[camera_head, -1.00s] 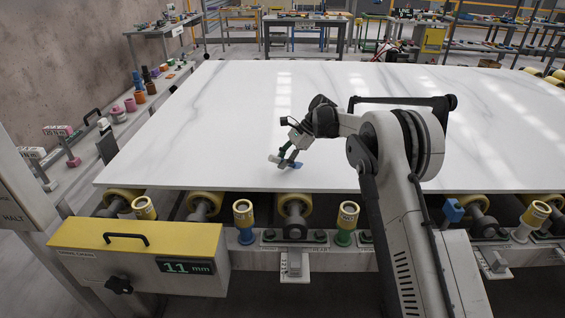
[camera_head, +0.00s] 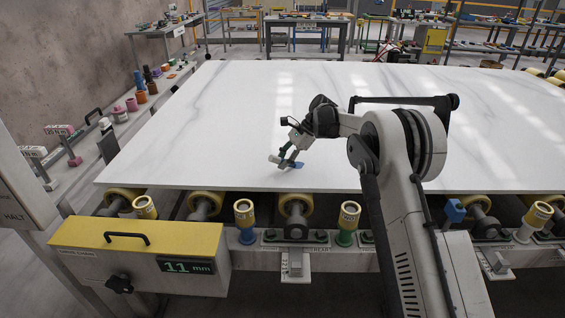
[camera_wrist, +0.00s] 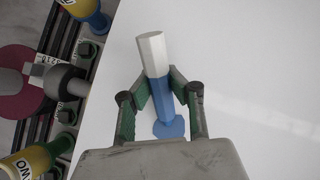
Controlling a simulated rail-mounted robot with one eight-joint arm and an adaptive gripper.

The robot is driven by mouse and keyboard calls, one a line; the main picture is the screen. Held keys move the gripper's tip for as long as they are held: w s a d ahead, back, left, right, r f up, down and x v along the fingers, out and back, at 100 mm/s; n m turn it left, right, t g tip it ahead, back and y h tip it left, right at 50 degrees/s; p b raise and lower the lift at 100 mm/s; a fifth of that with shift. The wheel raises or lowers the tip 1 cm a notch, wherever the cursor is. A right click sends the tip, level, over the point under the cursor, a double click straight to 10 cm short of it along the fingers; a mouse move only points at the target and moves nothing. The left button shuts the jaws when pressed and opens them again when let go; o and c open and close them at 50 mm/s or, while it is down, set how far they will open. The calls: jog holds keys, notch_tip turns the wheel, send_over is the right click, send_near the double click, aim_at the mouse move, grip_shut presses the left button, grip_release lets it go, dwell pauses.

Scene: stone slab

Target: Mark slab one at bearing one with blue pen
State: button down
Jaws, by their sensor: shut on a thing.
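A white veined slab (camera_head: 220,130) lies flat on the roller frame. My gripper (camera_head: 288,161) is low over the slab, in from its front edge. In the wrist view my gripper (camera_wrist: 164,90) is shut around a blue pen (camera_wrist: 156,75) with a pale hexagonal end. The pen is tilted, and part of it is hidden by the fingers. A flat blue patch (camera_wrist: 169,129) shows at its lower end; I cannot tell whether it is part of the pen or ink on the slab. A yellow-topped post with a blue base (camera_head: 245,222) stands at the front edge.
A post with a green base (camera_head: 347,222) and one with a white base (camera_head: 532,220) stand along the front edge. A yellow-topped box (camera_head: 140,250) reads 11 mm. Rollers (camera_head: 297,203) sit below the slab. The slab's left half is clear.

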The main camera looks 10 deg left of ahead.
jog(key=shift+r, duration=0.1)
jog(key=shift+r+p, duration=1.2)
jog(key=shift+r, duration=2.25)
jog(key=shift+d, duration=0.1)
